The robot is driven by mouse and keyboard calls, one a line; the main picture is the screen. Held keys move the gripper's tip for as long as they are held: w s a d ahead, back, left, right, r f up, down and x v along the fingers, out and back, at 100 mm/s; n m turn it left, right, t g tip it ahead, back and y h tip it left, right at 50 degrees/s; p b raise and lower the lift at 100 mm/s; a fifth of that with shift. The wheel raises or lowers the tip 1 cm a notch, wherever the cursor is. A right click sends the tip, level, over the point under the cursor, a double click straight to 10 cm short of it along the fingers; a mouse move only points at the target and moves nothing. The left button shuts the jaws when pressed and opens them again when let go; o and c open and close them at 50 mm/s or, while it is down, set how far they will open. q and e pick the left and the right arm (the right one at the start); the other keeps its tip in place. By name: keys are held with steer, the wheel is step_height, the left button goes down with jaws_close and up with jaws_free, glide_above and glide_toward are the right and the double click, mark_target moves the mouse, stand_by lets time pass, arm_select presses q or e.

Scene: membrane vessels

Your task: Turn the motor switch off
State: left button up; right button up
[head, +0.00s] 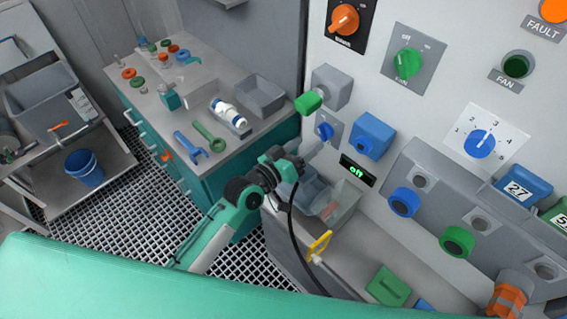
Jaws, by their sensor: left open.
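My left gripper (297,163) is in the middle of the view, in front of the panel and just below a small blue knob (324,131) on a grey plate. It is open; I cannot tell whether it touches anything. A small display (357,170) to its right reads "off" in green. Higher on the panel are an orange rotary knob (344,19) on a black plate and a green rotary knob (408,64) on a grey plate. Their small labels are hard to read, so I cannot tell which switch is the motor switch. My right gripper is out of view.
A green plug (308,103) sticks out of a grey box left of the panel. A blue dial (480,144) and a sloped console with blue (404,202) and green (456,241) knobs are at right. A workbench (240,139) with tools stands behind my arm.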

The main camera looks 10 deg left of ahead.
arm_select(q)
steer(key=b+v, duration=0.1)
steer(key=v, duration=0.7)
steer(key=shift+b, duration=0.4)
